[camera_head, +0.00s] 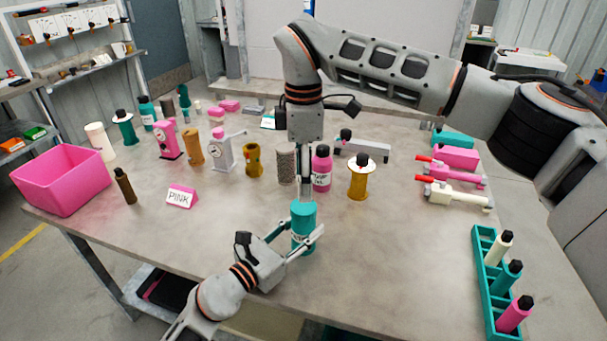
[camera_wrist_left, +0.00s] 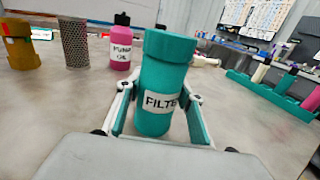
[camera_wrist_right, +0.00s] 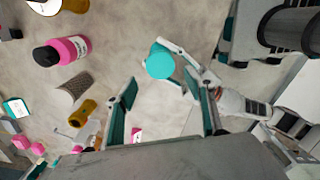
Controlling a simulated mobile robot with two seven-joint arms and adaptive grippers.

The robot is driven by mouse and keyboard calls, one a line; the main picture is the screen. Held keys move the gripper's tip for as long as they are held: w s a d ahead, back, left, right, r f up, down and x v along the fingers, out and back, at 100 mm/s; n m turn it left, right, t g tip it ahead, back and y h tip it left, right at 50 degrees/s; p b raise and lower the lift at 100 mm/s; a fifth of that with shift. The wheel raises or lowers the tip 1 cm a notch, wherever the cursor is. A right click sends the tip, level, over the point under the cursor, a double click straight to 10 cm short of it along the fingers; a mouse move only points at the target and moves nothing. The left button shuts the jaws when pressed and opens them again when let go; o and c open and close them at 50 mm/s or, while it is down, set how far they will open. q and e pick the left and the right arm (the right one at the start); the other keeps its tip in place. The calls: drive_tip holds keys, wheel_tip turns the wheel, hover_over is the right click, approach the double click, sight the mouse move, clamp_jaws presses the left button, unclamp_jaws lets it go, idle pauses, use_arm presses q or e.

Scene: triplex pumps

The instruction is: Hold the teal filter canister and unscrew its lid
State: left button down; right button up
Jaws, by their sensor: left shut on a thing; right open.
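The teal filter canister (camera_head: 303,214) stands upright near the table's front edge, with its lid on. In the left wrist view the canister (camera_wrist_left: 157,116), labelled FILTER, has its wider teal lid (camera_wrist_left: 168,46) on top. My left gripper (camera_head: 303,236) is shut around the canister's body, one finger on each side. My right gripper (camera_head: 305,190) points down above the lid. In the right wrist view its fingers (camera_wrist_right: 168,92) are open and empty, and the round lid top (camera_wrist_right: 160,62) shows beyond them, apart from them.
A pink bottle (camera_head: 322,170), a perforated cylinder (camera_head: 286,165) and a yellow canister with a white disc (camera_head: 358,181) stand behind. A teal rack (camera_head: 483,275) with bottles is at right. A PINK sign (camera_head: 181,196) and pink bin (camera_head: 62,180) are at left.

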sight(303, 206)
wheel_tip(303, 206, down, 8)
drive_tip(key=shift+r, duration=0.2)
idle(0.3)
